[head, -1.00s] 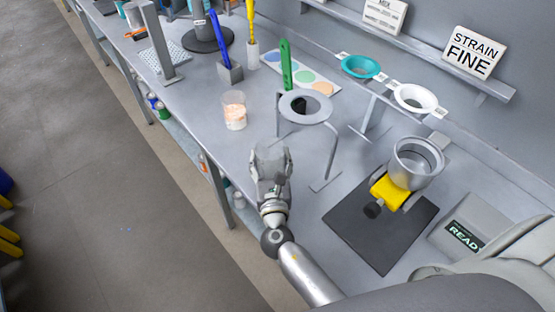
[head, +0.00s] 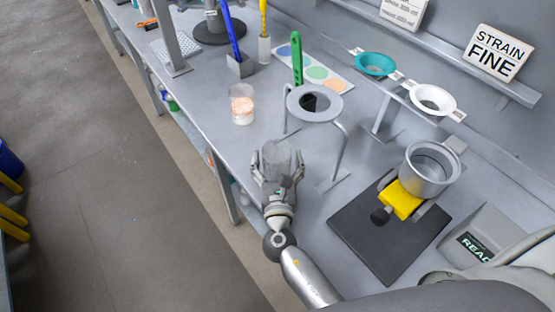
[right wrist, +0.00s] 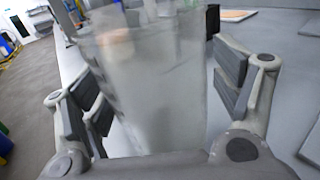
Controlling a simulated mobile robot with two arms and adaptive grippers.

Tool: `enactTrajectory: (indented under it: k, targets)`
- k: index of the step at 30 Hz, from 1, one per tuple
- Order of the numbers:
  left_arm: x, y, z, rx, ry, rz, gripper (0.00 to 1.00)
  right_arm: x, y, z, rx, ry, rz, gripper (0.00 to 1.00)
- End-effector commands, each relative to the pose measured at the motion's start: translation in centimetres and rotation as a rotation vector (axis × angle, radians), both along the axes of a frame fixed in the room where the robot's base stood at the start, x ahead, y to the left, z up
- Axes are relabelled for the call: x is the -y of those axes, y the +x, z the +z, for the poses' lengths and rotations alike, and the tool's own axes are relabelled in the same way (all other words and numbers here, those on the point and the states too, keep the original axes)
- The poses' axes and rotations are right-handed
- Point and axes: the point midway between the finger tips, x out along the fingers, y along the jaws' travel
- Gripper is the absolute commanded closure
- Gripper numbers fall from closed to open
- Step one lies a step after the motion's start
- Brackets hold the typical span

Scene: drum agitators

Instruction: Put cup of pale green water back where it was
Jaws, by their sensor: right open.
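My right gripper (head: 277,160) is open near the bench's front edge. A clear, see-through cup (head: 284,156) is between its spread fingers. In the right wrist view the cup (right wrist: 155,85) fills the middle, with finger pads on both sides; a gap shows between the cup and the right-hand pads. It looks greyish, and I cannot make out pale green water in it. Its base is hidden, so I cannot tell if it rests on the bench. My left gripper is not in view.
A cup with pale orange contents (head: 242,108) stands behind the gripper. A ring stand (head: 315,104) is close by on the right. A dark mat (head: 372,247) bears a metal pot with a yellow part (head: 402,199). Teal (head: 375,64) and white (head: 433,99) strainers stand farther back.

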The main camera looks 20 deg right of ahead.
Motion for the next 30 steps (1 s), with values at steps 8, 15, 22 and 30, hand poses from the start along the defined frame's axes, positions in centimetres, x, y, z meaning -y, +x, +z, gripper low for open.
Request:
enactTrajectory:
  k: [8, 15, 22, 30]
  targets:
    - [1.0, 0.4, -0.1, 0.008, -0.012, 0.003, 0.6, -0.3, -1.2, 0.1, -0.003, 0.0, 0.001, 0.16]
    - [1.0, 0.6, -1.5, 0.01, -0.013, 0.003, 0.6, -1.7, -6.2, 0.0, -0.003, 0.002, 0.0, 0.16]
    - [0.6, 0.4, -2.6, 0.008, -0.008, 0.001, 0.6, -2.9, -10.1, 0.1, -0.002, 0.001, 0.002, 0.16]
    - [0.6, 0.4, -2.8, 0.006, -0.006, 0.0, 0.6, -3.3, -11.6, 0.4, 0.0, 0.0, 0.0, 0.16]
